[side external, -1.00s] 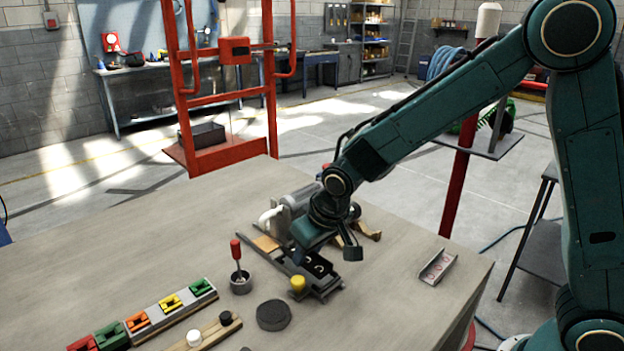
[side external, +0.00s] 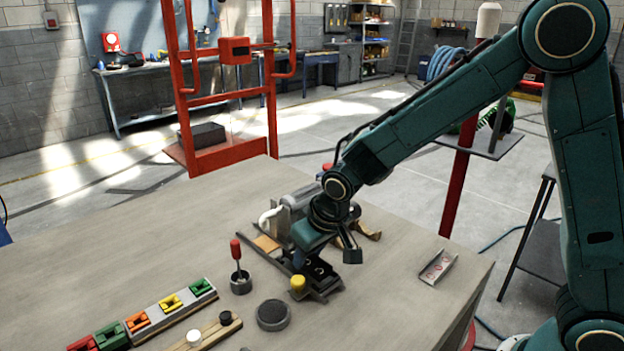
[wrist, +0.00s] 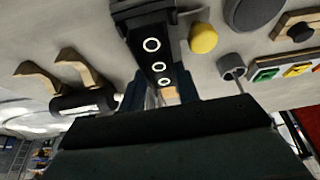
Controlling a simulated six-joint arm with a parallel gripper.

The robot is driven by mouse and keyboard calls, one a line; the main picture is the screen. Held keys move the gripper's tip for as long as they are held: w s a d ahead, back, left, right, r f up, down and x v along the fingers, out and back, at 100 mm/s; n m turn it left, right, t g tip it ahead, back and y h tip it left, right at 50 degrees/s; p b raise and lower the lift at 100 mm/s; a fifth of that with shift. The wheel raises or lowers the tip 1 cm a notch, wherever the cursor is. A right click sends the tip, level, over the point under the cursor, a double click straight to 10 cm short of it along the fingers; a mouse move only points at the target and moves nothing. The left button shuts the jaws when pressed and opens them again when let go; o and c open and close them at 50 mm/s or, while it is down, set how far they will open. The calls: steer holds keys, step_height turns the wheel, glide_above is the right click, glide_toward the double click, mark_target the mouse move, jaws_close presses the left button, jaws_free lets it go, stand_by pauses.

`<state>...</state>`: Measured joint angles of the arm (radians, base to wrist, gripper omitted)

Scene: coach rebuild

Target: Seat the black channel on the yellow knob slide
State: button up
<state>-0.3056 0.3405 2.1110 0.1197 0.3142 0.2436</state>
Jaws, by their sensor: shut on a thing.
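The black channel (side external: 318,269) has a row of pale rings along its floor; it also shows in the wrist view (wrist: 150,50). It lies over the slide, beside the yellow knob (side external: 298,283), which also shows in the wrist view (wrist: 203,38). My gripper (side external: 330,257) is shut on the black channel from above. The slide's base (side external: 328,291) shows at the front end, under the channel. Whether the channel is fully down on the slide cannot be told; the gripper hides its far end.
A cup with a red-handled tool (side external: 240,283) and a dark round puck (side external: 273,314) stand nearby. A rack of coloured blocks (side external: 172,302) lies at the front left. A grey channel piece (side external: 437,266) lies at the right. The table between is clear.

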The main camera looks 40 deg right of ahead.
steer(key=shift+f, duration=0.6)
stand_by(1.6)
steer(key=o, duration=1.5)
steer(key=shift+c, duration=0.2)
steer(key=shift+r, duration=0.15)
steer(key=shift+r, duration=2.9)
